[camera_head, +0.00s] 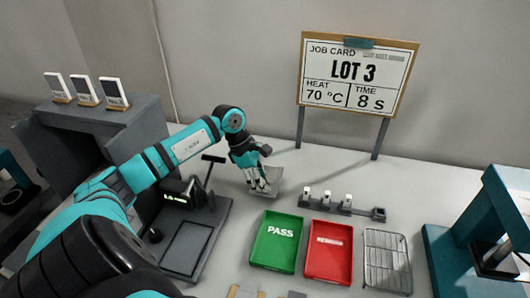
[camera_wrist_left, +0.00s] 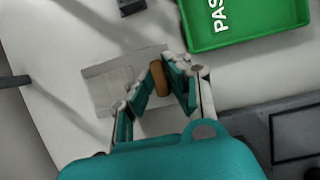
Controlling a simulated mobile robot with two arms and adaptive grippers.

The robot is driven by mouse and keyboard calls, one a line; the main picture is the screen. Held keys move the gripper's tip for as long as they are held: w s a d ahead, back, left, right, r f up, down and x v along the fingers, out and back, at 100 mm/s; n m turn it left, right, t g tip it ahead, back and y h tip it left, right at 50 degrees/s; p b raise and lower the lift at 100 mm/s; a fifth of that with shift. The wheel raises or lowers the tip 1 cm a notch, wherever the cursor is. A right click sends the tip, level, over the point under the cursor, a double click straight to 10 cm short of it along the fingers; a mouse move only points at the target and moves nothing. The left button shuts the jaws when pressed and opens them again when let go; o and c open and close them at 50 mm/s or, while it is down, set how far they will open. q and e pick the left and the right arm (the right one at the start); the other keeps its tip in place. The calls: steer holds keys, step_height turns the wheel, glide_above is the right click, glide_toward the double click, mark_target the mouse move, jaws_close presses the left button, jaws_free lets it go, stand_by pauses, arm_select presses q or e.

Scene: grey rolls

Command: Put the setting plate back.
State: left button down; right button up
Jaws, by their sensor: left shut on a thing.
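A flat grey plate (camera_head: 270,181), which looks like the setting plate, is at the left gripper's fingertips, behind the green tray. It also shows in the left wrist view (camera_wrist_left: 106,86), reaching out left of the fingers. My left gripper (camera_head: 262,188) points down and is shut on a brown grip piece (camera_wrist_left: 158,78) at the plate's end; the fingers are on both sides of it in the left wrist view (camera_wrist_left: 160,84). I cannot tell whether the plate touches the table. My right gripper is not in view.
A green PASS tray (camera_head: 264,262), a red tray (camera_head: 324,270) and a wire rack (camera_head: 387,250) stand in front. Behind them is a strip with small white pieces (camera_head: 345,207). A job card board (camera_head: 353,75) reads LOT 3, 70 °C, 8 s. A teal machine (camera_head: 455,255) stands right.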

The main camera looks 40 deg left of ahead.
arm_select(q)
steer(key=shift+w+a, duration=0.3)
steer(key=shift+w, duration=0.55)
steer(key=shift+w+a, duration=0.1)
steer(key=shift+w, duration=0.25)
step_height(320, 180, down, 4)
steer(key=shift+r+p, duration=0.15)
steer(key=shift+p, duration=0.6)
steer(key=shift+s, duration=0.1)
steer(key=c, duration=1.3)
jaws_free()
